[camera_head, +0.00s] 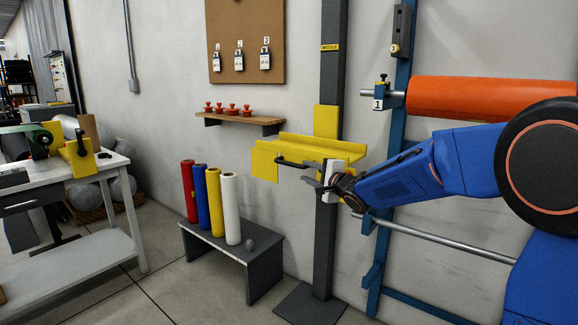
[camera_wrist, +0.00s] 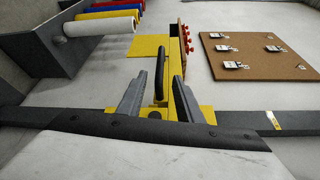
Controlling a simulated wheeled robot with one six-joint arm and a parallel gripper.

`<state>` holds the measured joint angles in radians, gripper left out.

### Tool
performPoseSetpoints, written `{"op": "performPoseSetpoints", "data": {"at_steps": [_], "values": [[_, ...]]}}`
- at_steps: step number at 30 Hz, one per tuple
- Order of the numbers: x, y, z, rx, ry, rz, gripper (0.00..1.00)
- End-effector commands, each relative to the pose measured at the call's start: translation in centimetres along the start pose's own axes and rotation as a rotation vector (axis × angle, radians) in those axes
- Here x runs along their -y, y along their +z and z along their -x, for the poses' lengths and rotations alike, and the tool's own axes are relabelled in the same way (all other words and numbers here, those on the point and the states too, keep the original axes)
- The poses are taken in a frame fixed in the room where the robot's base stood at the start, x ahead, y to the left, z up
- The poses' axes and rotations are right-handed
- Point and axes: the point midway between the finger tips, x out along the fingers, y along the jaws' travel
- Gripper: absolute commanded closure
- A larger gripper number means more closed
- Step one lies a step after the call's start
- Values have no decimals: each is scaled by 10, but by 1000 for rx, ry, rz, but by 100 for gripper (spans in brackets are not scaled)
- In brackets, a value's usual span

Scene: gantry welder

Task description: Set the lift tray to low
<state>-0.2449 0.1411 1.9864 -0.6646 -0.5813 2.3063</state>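The yellow lift tray (camera_head: 325,145) is mounted on a dark upright post (camera_head: 328,225). It sits well below a yellow plate reading MIDDLE (camera_head: 330,47). A black bar handle (camera_head: 290,162) is on the tray's front; it also shows in the wrist view (camera_wrist: 160,72). My gripper (camera_head: 315,174) is at the handle's right end in the head view. In the wrist view my gripper (camera_wrist: 156,88) has its two grey fingers apart, one on each side of the handle, with gaps visible. Whether a finger touches the handle is unclear. My gripper hides part of the tray.
A low grey bench (camera_head: 235,252) with several coloured rolls stands left of the post. A shelf (camera_head: 240,120) with red knobs and a cork board (camera_head: 245,40) are on the wall. A blue rack (camera_head: 375,260) with an orange roll (camera_head: 470,98) stands right, near my arm.

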Motion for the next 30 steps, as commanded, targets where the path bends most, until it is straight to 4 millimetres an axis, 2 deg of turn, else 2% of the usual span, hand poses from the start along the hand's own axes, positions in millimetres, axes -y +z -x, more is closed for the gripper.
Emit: {"op": "performPoseSetpoints", "data": {"at_steps": [3,18,24,30], "values": [[0,1,-22,2,0,0,67],[-1,0,-104,0,0,1,67],[0,0,-124,0,-1,1,67],[0,0,-131,-1,0,1,67]]}}
